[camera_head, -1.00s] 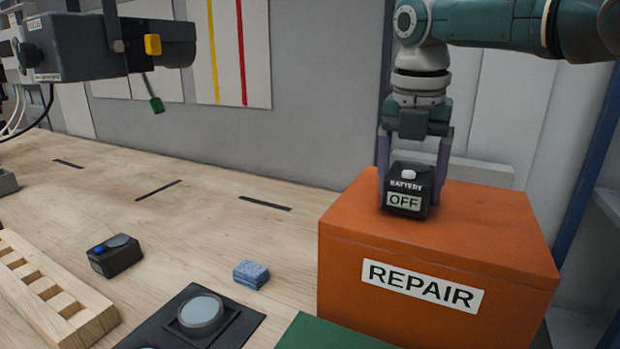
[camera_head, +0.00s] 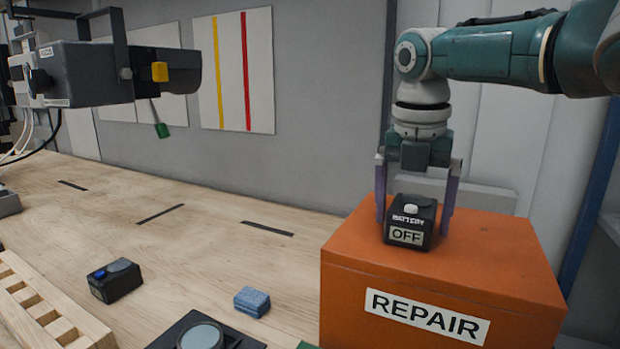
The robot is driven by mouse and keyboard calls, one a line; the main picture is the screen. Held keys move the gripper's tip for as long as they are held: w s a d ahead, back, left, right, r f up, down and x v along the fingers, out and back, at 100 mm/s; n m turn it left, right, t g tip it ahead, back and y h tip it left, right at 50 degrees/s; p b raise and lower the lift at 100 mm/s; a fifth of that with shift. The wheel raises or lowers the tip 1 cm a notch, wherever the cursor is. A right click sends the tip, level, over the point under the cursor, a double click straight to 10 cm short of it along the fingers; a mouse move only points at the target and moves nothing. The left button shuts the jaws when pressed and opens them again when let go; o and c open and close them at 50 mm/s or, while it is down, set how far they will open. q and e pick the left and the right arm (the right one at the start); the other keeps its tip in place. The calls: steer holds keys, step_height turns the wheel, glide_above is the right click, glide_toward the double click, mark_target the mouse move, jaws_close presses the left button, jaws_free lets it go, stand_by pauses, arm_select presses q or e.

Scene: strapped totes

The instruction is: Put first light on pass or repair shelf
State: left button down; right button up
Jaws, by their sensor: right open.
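A black box labelled BATTERY OFF (camera_head: 410,223), with a white button on top, stands upright on the orange REPAIR shelf (camera_head: 440,283). My right gripper (camera_head: 418,212) is above it, its purple fingers open on either side of the box. The fingers appear apart from the box. A dark stage light (camera_head: 115,75) with a yellow knob hangs at the upper left. The pass shelf cannot be made out; only a sliver of something green (camera_head: 306,345) shows at the bottom edge. My left gripper is not in view.
A small black box with a blue button (camera_head: 115,280) and a blue sponge-like block (camera_head: 252,301) lie on the wooden table. A slotted wooden rack (camera_head: 45,315) is at the lower left. A black pad with a round disc (camera_head: 201,337) is at the bottom.

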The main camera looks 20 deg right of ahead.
mark_target(412, 204)
steer(key=r, duration=0.7)
steer(key=s+a+r, duration=0.1)
steer(key=r, duration=0.3)
steer(key=shift+a, duration=0.3)
steer(key=shift+m, duration=0.6)
steer(key=a+f, duration=0.2)
steer(key=s+a+f, duration=0.1)
steer(key=a+f, duration=0.4)
steer(key=f, duration=0.1)
steer(key=shift+s+a, duration=0.2)
steer(key=shift+s, duration=0.05)
steer(key=s+a+f+m+t+y, duration=0.3)
steer(key=s+a+f+m, duration=0.45)
steer(key=s+a, duration=0.3)
steer(key=s+d+f+m, duration=0.2)
steer(key=s+d+m, duration=0.1)
steer(key=s+m, duration=0.5)
steer(key=s+d+f+m+h, duration=0.1)
steer(key=s+d+f+m, duration=0.2)
steer(key=s+m, duration=0.4)
steer(key=shift+s+m+g, duration=0.3)
steer(key=shift+s+m, duration=0.05)
steer(key=shift+s, duration=0.2)
